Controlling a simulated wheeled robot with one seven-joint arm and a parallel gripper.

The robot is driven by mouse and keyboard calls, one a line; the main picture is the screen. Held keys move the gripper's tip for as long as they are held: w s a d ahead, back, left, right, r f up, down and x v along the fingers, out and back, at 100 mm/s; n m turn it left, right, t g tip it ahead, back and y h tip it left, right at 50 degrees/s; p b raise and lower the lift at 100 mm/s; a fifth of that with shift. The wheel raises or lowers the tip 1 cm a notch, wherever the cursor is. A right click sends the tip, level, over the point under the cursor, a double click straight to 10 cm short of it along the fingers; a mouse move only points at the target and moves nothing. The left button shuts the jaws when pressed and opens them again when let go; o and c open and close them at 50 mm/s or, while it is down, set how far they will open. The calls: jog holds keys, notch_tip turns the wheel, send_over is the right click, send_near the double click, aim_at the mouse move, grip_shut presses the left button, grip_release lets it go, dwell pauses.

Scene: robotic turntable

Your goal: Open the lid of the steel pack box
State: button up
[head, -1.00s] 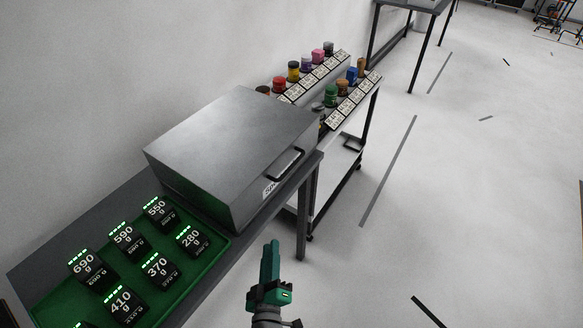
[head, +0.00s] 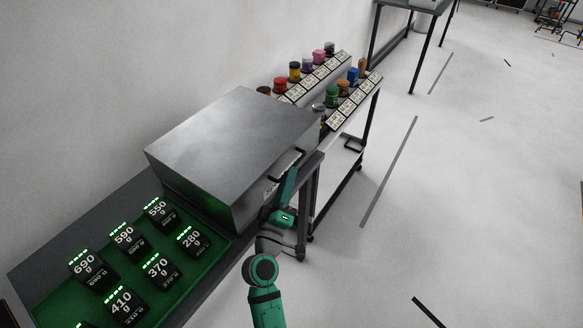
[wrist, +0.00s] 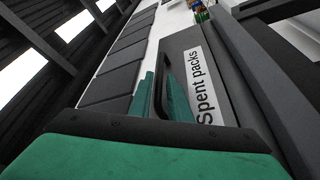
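The steel pack box (head: 225,140) stands on the dark table with its lid down. Its dark bar handle (head: 290,165) is on the front face, partly hidden by my gripper. In the wrist view, the handle (wrist: 158,82) shows beside a white "Spent packs" label (wrist: 206,88). My gripper (head: 290,178) is at the front of the box, by the handle. In the wrist view, my green fingers (wrist: 160,92) show on either side of the handle with a gap between them; contact cannot be told.
A green tray (head: 215,258) with several weight-marked packs sits left of the box. A rack (head: 345,125) with colored jars and labelled cards stands behind it. The wall borders the left. Open floor (head: 450,190) lies to the right.

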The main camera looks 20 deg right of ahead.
jog(key=shift+x, duration=2)
grip_shut()
